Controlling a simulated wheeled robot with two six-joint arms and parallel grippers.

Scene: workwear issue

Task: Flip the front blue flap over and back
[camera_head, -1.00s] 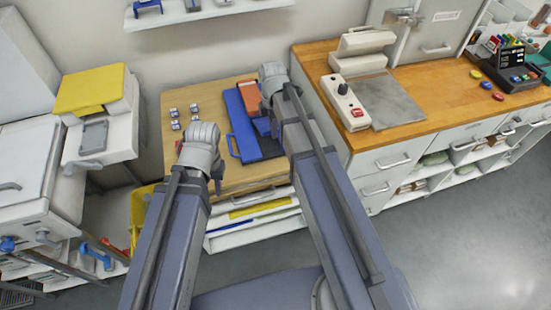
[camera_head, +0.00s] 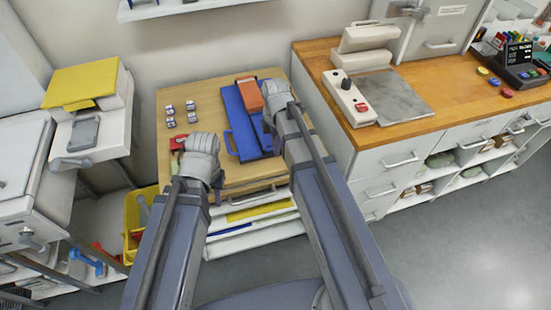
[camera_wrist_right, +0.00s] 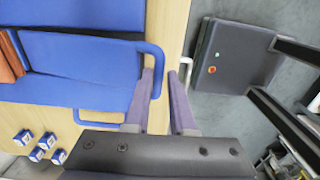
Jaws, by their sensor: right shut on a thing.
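The blue flapped piece (camera_head: 236,112) lies on the small wooden table, with an orange-brown block (camera_head: 249,96) on it. In the right wrist view, blue panels (camera_wrist_right: 75,60) lie side by side. One rod handle (camera_wrist_right: 158,60) sticks out at the right and another handle (camera_wrist_right: 95,119) at the lower edge. My right gripper (camera_wrist_right: 168,92) is shut at the right-hand handle, its fingertips by the rod's lower end. In the head view my right gripper (camera_head: 272,115) hides part of the blue piece. My left gripper (camera_head: 186,170) is over the table's front left, left of the blue piece; its fingers are mostly hidden.
Several small blue-and-white boxes (camera_head: 181,112) stand on the table's left. A red item (camera_head: 178,143) is beside my left gripper. A yellow bin (camera_head: 132,222) stands at the lower left. A wooden counter (camera_head: 405,118) with a sealer-like device (camera_head: 350,100) is at the right.

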